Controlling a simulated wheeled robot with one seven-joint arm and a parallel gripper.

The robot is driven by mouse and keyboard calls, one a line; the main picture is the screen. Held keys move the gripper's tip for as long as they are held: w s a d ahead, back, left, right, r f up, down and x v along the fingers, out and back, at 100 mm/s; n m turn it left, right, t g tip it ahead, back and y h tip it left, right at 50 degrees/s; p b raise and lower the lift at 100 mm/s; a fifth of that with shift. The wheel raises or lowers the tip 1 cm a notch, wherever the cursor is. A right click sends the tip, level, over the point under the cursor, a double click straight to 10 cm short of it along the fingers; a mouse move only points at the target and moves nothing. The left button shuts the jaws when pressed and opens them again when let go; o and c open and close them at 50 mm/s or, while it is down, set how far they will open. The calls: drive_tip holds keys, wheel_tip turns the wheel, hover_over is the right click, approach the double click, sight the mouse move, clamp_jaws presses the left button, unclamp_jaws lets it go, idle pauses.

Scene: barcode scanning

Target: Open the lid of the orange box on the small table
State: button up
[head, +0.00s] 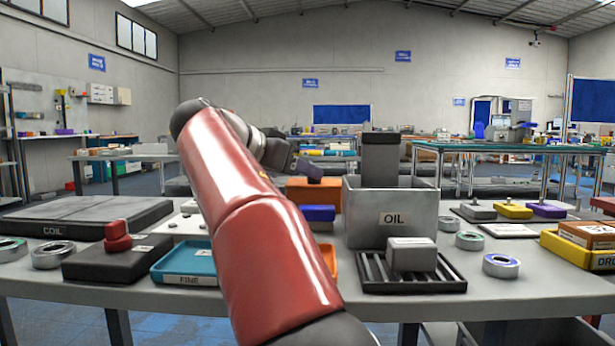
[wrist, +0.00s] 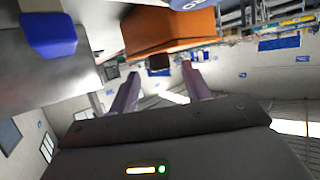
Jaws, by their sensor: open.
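The orange box (head: 322,191) stands just right of my red arm in the head view, partly hidden by a purple-blue block. In the tilted wrist view, the orange box (wrist: 172,32) fills the top middle, with a small dark piece (wrist: 159,62) at its edge. I cannot clearly tell its lid from its body; no opening shows. My gripper (wrist: 160,69) is open and empty, its two purple fingers pointing toward the box and on either side of the dark piece in the picture. In the head view my gripper (head: 309,169) is close above the box; contact cannot be told.
The purple-blue block (head: 318,213) is in front of the box; a blue block also shows in the wrist view (wrist: 48,35). A grey OIL bin (head: 392,218) stands close on the right. A red-knobbed dark case (head: 117,257) and blue tray (head: 187,263) lie left.

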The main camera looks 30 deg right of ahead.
drive_tip(key=shift+x, duration=1.35)
clamp_jaws()
